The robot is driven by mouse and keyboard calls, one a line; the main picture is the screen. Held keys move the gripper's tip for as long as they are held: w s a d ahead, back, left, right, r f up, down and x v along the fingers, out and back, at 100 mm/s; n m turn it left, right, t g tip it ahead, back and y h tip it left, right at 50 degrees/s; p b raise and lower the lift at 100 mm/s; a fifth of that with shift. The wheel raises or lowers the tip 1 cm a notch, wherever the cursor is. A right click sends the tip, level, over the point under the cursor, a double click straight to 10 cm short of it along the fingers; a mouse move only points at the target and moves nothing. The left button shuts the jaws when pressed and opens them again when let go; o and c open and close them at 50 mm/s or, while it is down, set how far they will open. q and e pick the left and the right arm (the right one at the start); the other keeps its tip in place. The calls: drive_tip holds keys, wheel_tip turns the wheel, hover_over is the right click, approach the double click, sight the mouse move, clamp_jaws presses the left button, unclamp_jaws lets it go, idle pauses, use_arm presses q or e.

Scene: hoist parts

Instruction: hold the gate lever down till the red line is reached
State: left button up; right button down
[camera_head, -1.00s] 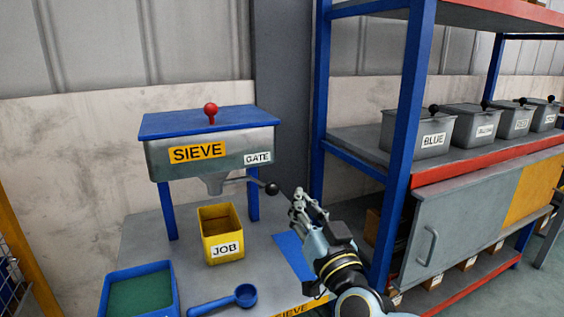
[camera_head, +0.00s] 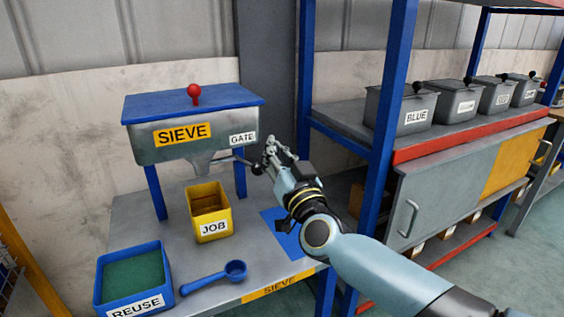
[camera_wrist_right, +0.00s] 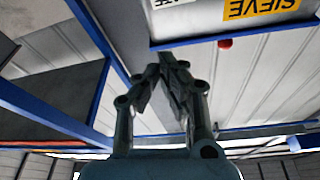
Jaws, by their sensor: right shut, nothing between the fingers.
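The sieve (camera_head: 160,153) is a grey hopper with a blue lid and red knob. Its gate lever (camera_head: 228,160) sticks out to the right beneath the GATE label and ends in a dark ball (camera_head: 257,168). My right gripper (camera_head: 269,147) is shut and empty, its tips just above and right of that ball; I cannot tell whether they touch. The right wrist view shows the fingers (camera_wrist_right: 165,68) near the inverted sieve (camera_wrist_right: 200,28), with no lever clearly visible. The yellow JOB box (camera_head: 210,228) stands under the spout. My left gripper is out of view.
A blue REUSE tray (camera_head: 157,285) with green inside and a blue scoop (camera_head: 212,278) lie at the bench front. A blue mat (camera_head: 283,235) lies under my right arm. A blue shelf post (camera_head: 392,110) and lidded bins (camera_head: 412,110) stand at right.

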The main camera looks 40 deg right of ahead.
use_arm(q)
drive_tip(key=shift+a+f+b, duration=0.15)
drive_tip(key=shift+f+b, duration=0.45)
drive_tip(key=shift+b, duration=0.05)
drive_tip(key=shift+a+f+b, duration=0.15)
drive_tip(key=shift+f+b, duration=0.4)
drive_tip(key=shift+b, duration=0.05)
use_arm(e)
drive_tip(key=shift+w+d+f, duration=0.15)
drive_tip(key=shift+w+f, duration=1.35)
drive_tip(key=shift+w, duration=0.3)
use_arm(q)
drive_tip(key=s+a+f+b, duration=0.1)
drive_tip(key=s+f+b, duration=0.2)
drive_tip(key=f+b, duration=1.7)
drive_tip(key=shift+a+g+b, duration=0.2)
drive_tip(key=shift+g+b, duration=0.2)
drive_tip(key=shift+b, duration=0.05)
use_arm(e)
wheel_tip(320, 180, down, 10)
drive_tip(key=s+t+h, duration=0.1)
drive_tip(key=t+h, duration=0.1)
drive_tip(key=t, duration=0.3)
drive_tip(key=shift+s+a+r+m, duration=0.2)
drive_tip(key=shift+s+m, duration=0.1)
drive_tip(key=shift+s, duration=0.1)
